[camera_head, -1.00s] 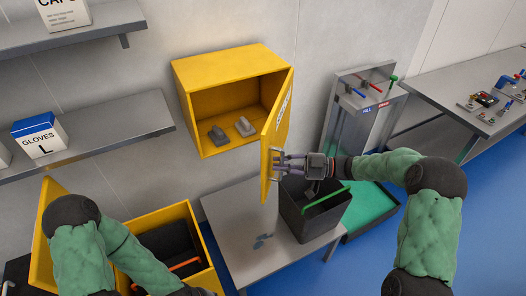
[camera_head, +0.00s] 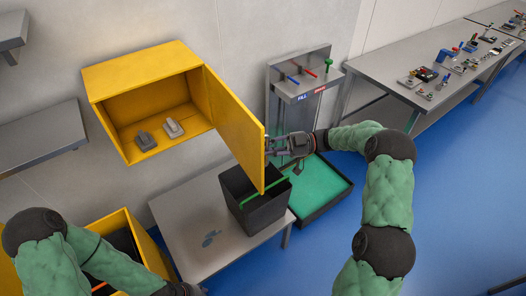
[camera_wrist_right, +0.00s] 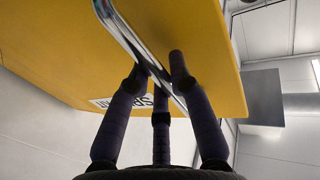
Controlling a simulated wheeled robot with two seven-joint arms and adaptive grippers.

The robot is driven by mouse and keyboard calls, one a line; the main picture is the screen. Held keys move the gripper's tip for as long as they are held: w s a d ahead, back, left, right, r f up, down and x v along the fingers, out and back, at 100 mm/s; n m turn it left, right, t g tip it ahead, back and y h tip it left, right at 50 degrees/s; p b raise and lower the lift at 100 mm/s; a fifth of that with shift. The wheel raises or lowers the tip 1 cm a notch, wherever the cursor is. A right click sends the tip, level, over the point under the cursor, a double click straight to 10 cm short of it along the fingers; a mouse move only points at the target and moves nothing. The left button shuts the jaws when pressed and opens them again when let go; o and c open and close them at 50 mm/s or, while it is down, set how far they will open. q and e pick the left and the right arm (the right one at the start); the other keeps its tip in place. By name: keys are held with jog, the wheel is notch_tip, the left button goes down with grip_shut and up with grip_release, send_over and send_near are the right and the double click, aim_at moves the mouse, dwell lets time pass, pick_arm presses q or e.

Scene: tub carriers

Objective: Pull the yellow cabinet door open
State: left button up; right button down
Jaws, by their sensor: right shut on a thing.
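The yellow cabinet (camera_head: 135,70) is on the wall at the left centre of the head view. Its yellow door (camera_head: 232,115) stands wide open, hinged on the right side of the cabinet. My right gripper (camera_head: 272,146) is at the door's outer edge, on its far side. In the right wrist view the door (camera_wrist_right: 200,50) fills the top, and the gripper's fingers (camera_wrist_right: 160,78) are shut around its metal bar handle (camera_wrist_right: 122,32). My left arm shows at the lower left of the head view; its gripper is not visible.
Two grey objects (camera_head: 173,127) lie inside the cabinet. Below the door, a dark tub (camera_head: 262,215) with a green handle stands on a grey table (camera_head: 185,225). A green-floored tray (camera_head: 325,185) and a tap stand (camera_head: 300,88) are to the right. A yellow box (camera_head: 125,222) is at lower left.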

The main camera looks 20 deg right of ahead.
jog(key=shift+w+d, duration=0.1)
jog(key=shift+d, duration=0.2)
jog(key=c, duration=1.1)
grip_release()
jog(key=s+d, duration=0.2)
jog(key=d, duration=0.9)
jog(key=shift+d, duration=0.4)
